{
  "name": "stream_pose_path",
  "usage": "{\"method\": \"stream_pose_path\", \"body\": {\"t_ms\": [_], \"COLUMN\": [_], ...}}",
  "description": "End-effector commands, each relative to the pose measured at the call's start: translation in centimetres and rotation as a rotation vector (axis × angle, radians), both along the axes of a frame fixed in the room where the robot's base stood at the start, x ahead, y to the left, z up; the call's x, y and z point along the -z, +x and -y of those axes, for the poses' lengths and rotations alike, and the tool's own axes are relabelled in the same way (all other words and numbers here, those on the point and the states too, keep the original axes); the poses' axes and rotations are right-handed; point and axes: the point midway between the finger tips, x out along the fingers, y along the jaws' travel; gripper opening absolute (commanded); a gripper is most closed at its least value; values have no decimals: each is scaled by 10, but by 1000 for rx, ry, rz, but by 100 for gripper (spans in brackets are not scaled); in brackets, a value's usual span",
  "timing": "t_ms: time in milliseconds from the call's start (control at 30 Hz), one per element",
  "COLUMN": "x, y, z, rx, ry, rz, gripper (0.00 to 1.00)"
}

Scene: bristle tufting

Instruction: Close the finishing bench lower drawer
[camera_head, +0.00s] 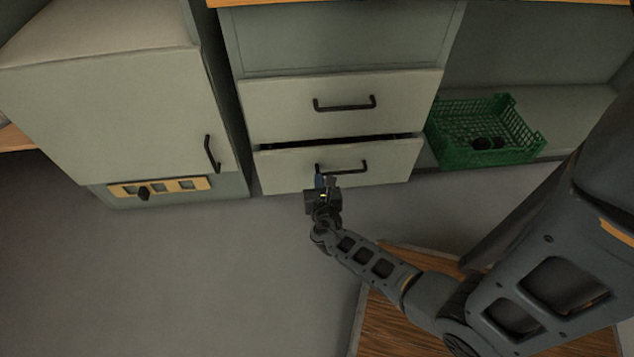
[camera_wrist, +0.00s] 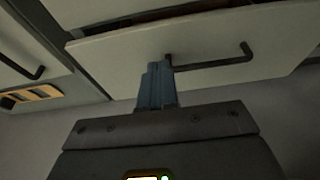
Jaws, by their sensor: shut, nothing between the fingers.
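The lower drawer (camera_head: 386,160) of the finishing bench has a pale front and a black bar handle (camera_head: 350,167). It stands slightly open, with a dark gap along its top edge. My gripper (camera_head: 325,182) is in front of the drawer at the left end of the handle, with its fingers together and nothing between them. In the wrist view the closed fingers (camera_wrist: 157,72) point at the drawer front (camera_wrist: 120,60) close to the left end of the handle (camera_wrist: 215,62). I cannot tell whether the fingertips touch the front.
The upper drawer (camera_head: 290,104) above is shut. A pale cabinet (camera_head: 110,110) with a yellow control panel (camera_head: 160,188) stands to the left. A green crate (camera_head: 482,150) with dark items sits on the shelf at right. The grey floor (camera_head: 200,280) in front is clear.

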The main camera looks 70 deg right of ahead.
Motion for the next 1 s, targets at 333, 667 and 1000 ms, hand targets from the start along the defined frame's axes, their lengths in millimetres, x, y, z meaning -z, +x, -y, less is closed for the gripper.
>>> {"method": "stream_pose_path", "body": {"t_ms": [333,667,1000], "x": [24,21,20], "y": [25,38,39], "z": [62,94,96], "rx": [4,2,1], "ry": [-2,0,0], "rz": [1,-1,-1], "gripper": [0,0,0]}}
